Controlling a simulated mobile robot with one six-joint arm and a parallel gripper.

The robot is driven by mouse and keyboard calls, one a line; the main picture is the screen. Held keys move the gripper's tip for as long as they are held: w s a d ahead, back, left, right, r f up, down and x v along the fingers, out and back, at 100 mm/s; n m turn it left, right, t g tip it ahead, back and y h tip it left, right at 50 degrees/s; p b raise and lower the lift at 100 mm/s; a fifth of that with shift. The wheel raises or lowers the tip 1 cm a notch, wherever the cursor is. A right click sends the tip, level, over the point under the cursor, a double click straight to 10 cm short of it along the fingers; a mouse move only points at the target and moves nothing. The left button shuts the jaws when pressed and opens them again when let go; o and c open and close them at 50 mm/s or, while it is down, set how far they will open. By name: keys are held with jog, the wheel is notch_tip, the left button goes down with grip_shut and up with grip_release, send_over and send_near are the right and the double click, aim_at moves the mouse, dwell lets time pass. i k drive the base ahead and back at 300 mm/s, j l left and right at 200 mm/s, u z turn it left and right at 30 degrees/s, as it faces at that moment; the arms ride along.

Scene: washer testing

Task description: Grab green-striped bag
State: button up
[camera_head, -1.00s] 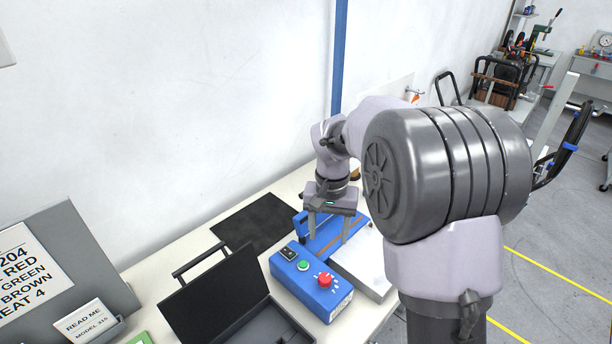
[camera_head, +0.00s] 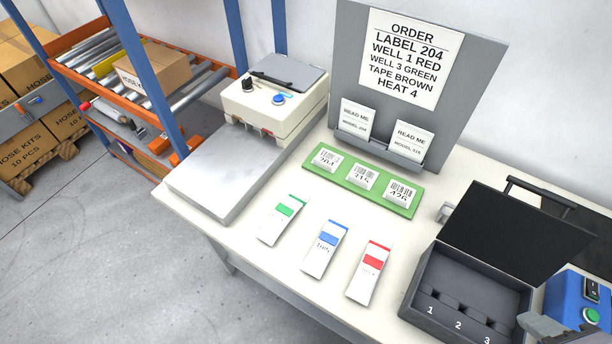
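The green-striped bag (camera_head: 282,221) is a slim white packet with a green band near its upper end. It lies flat on the white table, the leftmost of three similar packets. Nothing touches it. A blue-striped bag (camera_head: 323,252) and a red-striped bag (camera_head: 368,275) lie to its right, apart from each other. Grey parts that look like my gripper (camera_head: 545,328) show at the bottom right corner, over the open black case and far from the green-striped bag. They are cut off by the frame edge, so the fingers' opening cannot be told.
A green strip (camera_head: 322,177) with numbered label blocks lies behind the bags. The open black case (camera_head: 440,318) with numbered wells and a blue button box (camera_head: 570,292) stand right. A white sealing machine (camera_head: 262,118) with a metal plate (camera_head: 215,185) stands left. A grey order board (camera_head: 355,75) stands behind.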

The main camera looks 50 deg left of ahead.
aim_at(277, 221)
jog(key=u, duration=2.3)
jog(key=i+j+z, duration=0.3)
jog(key=i+j, duration=0.15)
jog(key=j, duration=0.3)
jog(key=i+j+z, duration=0.2)
jog(key=j, duration=0.25)
